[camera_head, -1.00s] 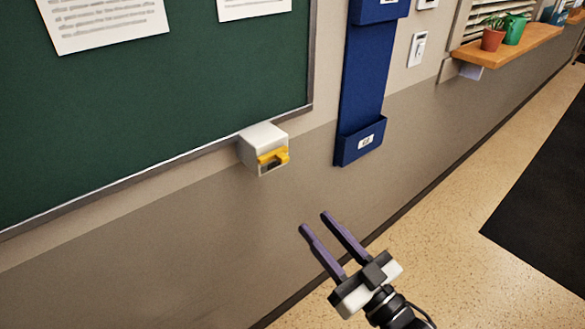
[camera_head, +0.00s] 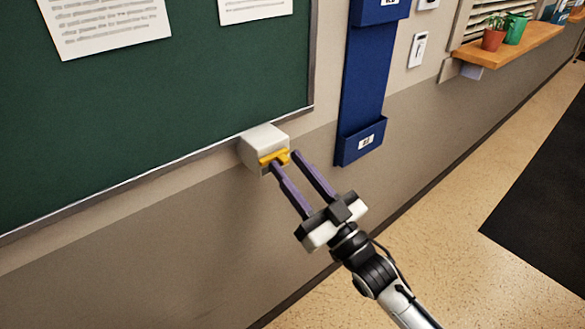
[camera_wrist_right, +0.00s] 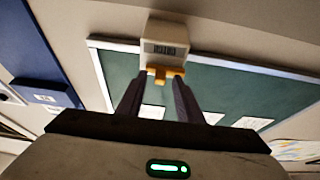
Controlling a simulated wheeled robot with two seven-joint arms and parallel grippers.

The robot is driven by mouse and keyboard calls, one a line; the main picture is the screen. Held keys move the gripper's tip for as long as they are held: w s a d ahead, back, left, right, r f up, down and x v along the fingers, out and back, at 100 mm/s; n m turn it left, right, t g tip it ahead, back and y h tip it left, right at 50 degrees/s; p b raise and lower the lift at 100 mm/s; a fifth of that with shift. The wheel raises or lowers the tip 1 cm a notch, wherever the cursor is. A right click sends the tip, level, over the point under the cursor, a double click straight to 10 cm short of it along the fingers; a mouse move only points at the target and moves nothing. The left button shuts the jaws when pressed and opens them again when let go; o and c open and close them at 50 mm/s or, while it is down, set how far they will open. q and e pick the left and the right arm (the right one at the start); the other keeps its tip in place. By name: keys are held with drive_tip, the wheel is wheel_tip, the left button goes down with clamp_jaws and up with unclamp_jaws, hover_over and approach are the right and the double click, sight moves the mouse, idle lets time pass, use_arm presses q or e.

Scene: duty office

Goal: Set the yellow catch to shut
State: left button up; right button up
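The yellow catch (camera_head: 273,157) is on the front of a small white box (camera_head: 264,138) fixed to the wall at the lower corner of the green board. My right gripper (camera_head: 284,160) is open, with its two purple fingers reaching up to the catch. In the head view one fingertip overlaps the catch's lower edge and the other is just right of it. In the right wrist view the catch (camera_wrist_right: 164,72) shows between and beyond the fingertips (camera_wrist_right: 157,82). I cannot tell whether they touch it. My left gripper is not in view.
The green board (camera_head: 150,110) with papers is left of the box. A blue wall pocket (camera_head: 362,142) hangs close on the right. A wooden shelf (camera_head: 510,50) with pots is farther right. The wall below the box is clear.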

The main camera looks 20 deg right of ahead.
clamp_jaws()
drive_tip(key=shift+s+a+f+p, duration=0.1)
drive_tip(key=shift+s+a+p, duration=0.2)
drive_tip(key=shift+a, duration=0.6)
drive_tip(key=shift+s+a+p, duration=0.1)
drive_tip(key=shift+s+a, duration=0.25)
drive_tip(key=shift+a, duration=0.5)
unclamp_jaws()
drive_tip(key=shift+s+d+f, duration=0.1)
drive_tip(key=shift+s+f, duration=0.05)
drive_tip(key=shift+s, duration=0.05)
drive_tip(key=b, duration=0.1)
approach(264, 162)
drive_tip(key=v, duration=0.4)
drive_tip(key=shift+s, duration=0.4)
